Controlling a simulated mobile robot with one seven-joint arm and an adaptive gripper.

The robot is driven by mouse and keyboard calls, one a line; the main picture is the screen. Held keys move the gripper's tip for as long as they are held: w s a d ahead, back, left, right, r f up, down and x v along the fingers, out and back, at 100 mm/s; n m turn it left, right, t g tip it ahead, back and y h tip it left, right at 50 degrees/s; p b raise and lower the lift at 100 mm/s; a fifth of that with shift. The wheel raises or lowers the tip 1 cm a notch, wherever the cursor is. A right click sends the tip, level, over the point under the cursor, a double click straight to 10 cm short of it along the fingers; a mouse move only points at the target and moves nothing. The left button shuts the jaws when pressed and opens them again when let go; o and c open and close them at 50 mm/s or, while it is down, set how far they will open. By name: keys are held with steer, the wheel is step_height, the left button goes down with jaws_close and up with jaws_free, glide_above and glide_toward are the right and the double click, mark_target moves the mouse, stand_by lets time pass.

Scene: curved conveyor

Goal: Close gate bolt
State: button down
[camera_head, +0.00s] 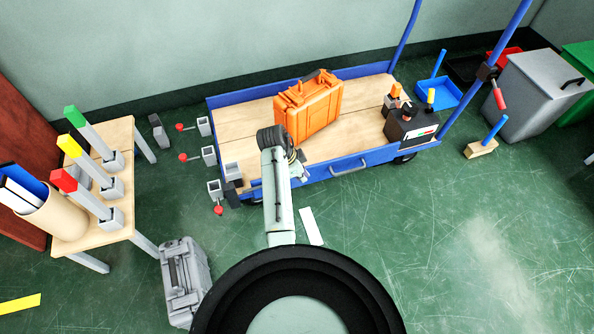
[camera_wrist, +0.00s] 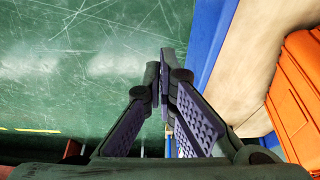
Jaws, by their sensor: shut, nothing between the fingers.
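At the left end of the blue cart, several grey blocks with thin rods and red ball knobs stand out over the floor. They look like bolts: an upper one (camera_head: 180,127), a middle one (camera_head: 183,157) and a lower one (camera_head: 218,210) whose knob hangs down. I cannot tell which is the gate bolt. In the wrist view my gripper (camera_wrist: 163,72) is shut and empty, fingertips together beside the blue cart edge (camera_wrist: 208,55). A red bit (camera_wrist: 72,148) shows at lower left, mostly hidden.
An orange case (camera_head: 310,105) and a dark box (camera_head: 410,128) sit on the cart. A wooden table (camera_head: 80,235) with coloured-topped posts stands left. A grey case (camera_head: 185,280) is on the floor in front.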

steer(key=shift+s+a+f+p, duration=0.1)
steer(key=shift+a+f, duration=0.3)
steer(key=shift+f, duration=0.35)
steer(key=shift+s+a+f+p, duration=0.15)
steer(key=shift+a+f, duration=0.3)
steer(key=shift+f, duration=0.35)
steer(key=shift+s+a+f+p, duration=0.1)
steer(key=shift+a+f, duration=0.3)
steer(key=shift+f, duration=0.35)
steer(key=shift+a, duration=0.1)
steer(key=a, duration=0.1)
steer(key=s+a, duration=0.1)
steer(key=a, duration=0.1)
steer(key=a+p, duration=0.1)
steer(key=shift+s+a, duration=0.3)
steer(key=shift+a, duration=0.1)
steer(key=shift+d, duration=0.1)
